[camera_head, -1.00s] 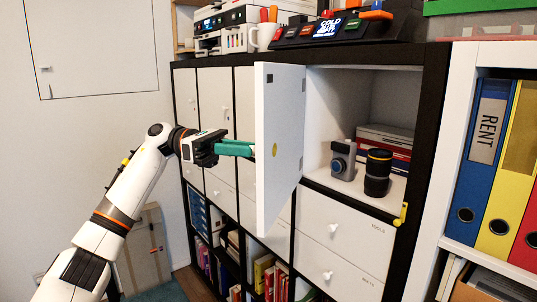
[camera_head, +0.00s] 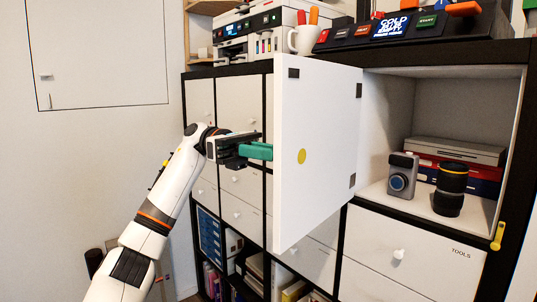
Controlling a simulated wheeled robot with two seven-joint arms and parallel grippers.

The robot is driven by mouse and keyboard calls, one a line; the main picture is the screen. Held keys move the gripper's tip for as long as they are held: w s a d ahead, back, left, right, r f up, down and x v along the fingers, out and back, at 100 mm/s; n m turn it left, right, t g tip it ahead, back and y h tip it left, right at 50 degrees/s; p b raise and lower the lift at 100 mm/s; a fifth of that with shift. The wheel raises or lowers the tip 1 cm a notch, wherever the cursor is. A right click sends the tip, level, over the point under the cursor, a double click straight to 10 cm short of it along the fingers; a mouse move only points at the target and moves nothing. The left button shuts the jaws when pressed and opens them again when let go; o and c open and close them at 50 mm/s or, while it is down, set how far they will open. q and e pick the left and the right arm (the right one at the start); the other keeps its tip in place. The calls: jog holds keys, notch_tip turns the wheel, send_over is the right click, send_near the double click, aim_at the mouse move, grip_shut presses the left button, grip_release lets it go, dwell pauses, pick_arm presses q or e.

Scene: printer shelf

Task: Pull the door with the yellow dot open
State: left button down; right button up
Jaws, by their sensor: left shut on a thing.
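The white door (camera_head: 318,130) with the yellow dot (camera_head: 301,156) stands swung out from the shelf, hinged at its left side of the open compartment. The dot is on the face turned toward the compartment. My left gripper (camera_head: 258,151), with green fingers, is at the door's far face, left of its free edge. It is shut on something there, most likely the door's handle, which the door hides. My right gripper is not in view.
The open compartment holds a grey camera (camera_head: 402,176), a dark lens (camera_head: 450,189) and stacked boxes (camera_head: 456,152). A white drawer (camera_head: 408,255) labelled TOOLS is below. A mug (camera_head: 305,40) and printer (camera_head: 248,38) stand on top.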

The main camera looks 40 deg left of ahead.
pick_arm(q)
jog(key=shift+d, duration=0.15)
jog(key=c, duration=1.3)
grip_release()
jog(key=a+p, duration=0.2)
jog(key=a, duration=0.2)
jog(key=a+p, duration=0.1)
jog(key=a, duration=0.3)
jog(key=s+a+p, duration=0.1)
jog(key=a+p, duration=0.1)
jog(key=a, duration=0.2)
jog(key=shift+p, duration=0.3)
